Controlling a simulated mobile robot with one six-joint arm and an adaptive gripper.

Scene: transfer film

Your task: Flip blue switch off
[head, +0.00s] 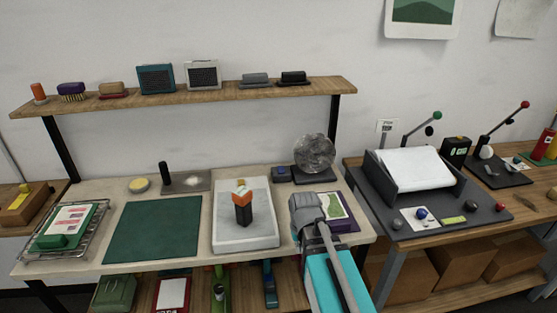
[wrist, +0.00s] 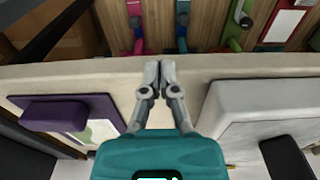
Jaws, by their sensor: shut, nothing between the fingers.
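A small dark box with a blue top (head: 281,173) stands at the back of the workbench beside a round glassy disc. A blue round knob (head: 421,213) sits on a white plate at the front of the grey machine on the right. I cannot tell which of these is the blue switch. My gripper (wrist: 158,72) is shut and empty, its fingertips over the bench's front edge in the wrist view. In the head view its teal body (head: 322,272) shows at the front right of the bench, apart from both blue things; its fingertips are hidden there.
A white tray (head: 258,240) holding a black and orange object lies left of my gripper. A purple block (head: 346,224) is close on the right. A green mat (head: 140,245) lies farther left. A shelf (head: 215,93) with several items spans the back.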

